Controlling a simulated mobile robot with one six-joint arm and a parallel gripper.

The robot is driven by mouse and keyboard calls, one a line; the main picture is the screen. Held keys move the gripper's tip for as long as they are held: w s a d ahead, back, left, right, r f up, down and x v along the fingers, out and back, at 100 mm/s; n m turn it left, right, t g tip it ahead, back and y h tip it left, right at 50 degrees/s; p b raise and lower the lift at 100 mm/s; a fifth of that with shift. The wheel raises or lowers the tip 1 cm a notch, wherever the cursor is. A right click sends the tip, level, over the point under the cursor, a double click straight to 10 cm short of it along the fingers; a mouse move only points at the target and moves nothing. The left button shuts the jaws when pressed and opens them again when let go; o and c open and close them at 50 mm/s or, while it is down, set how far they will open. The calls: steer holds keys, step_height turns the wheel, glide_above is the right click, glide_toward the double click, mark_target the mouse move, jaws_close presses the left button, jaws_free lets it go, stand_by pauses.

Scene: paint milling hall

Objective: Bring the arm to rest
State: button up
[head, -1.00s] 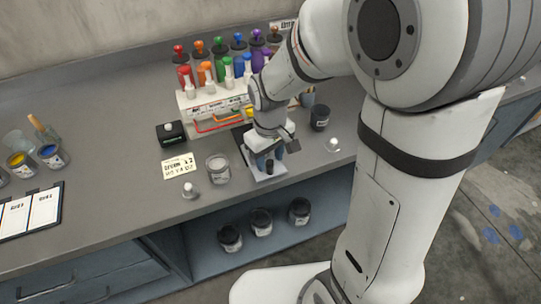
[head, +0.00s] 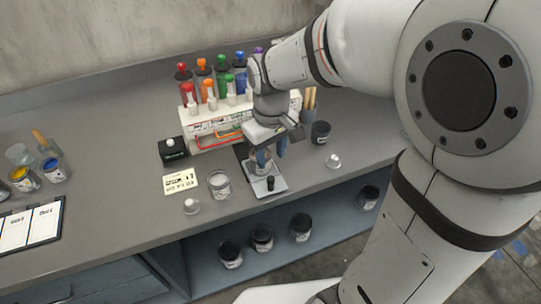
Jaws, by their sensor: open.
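My arm reaches in from the right over the grey bench (head: 110,110). My gripper (head: 267,158) points down above a small pale plate-like stand (head: 268,187) with a dark knob (head: 270,183). Its fingers are apart, on either side of a small glass jar (head: 260,163) on the stand. I cannot tell whether the fingers touch the jar.
A white rack (head: 205,125) with several colored bottles stands behind my gripper. A clear jar (head: 219,184), a yellow note (head: 181,181), a black box (head: 173,149) and a dark jar (head: 320,133) surround it. Several dark-lidded jars (head: 262,238) sit on the shelf below.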

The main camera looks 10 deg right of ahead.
stand_by(0.3)
steer(key=shift+s+d+r, duration=0.15)
steer(key=shift+d, duration=0.1)
steer(key=s+d+r+m+t, duration=0.2)
steer(key=s+d+m, duration=0.4)
steer(key=s+d, duration=0.3)
steer(key=shift+s+d+r+t, duration=0.3)
steer(key=shift+s+r, duration=0.25)
steer(key=shift+r, duration=0.1)
steer(key=shift+c, duration=0.5)
